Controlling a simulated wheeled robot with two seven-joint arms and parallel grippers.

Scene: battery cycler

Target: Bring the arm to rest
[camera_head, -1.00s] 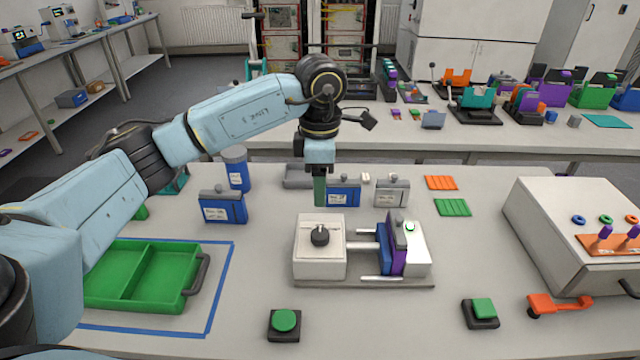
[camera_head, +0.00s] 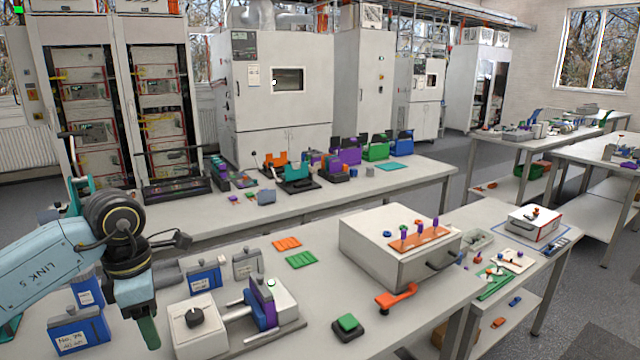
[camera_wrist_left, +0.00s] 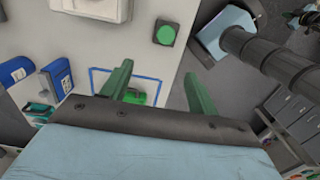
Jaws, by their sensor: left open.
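My left gripper (camera_head: 148,330) hangs at the lower left of the head view, just left of the white clamp device with a black knob (camera_head: 193,318). Its green fingers point down and touch nothing that I can make out. In the left wrist view the two green fingers (camera_wrist_left: 160,90) stand wide apart with nothing between them, so the gripper is open and empty. Below it in that view are the bench top, a green button (camera_wrist_left: 165,34) and a green tray (camera_wrist_left: 138,97) inside a blue taped outline. My right gripper is in neither view.
Blue cells (camera_head: 80,330) stand left of and behind the gripper. A white box with an orange panel and levers (camera_head: 385,250) stands on the right of the bench. A green button (camera_head: 347,323) sits at the front. Orange and green mats (camera_head: 301,260) lie behind the clamp device.

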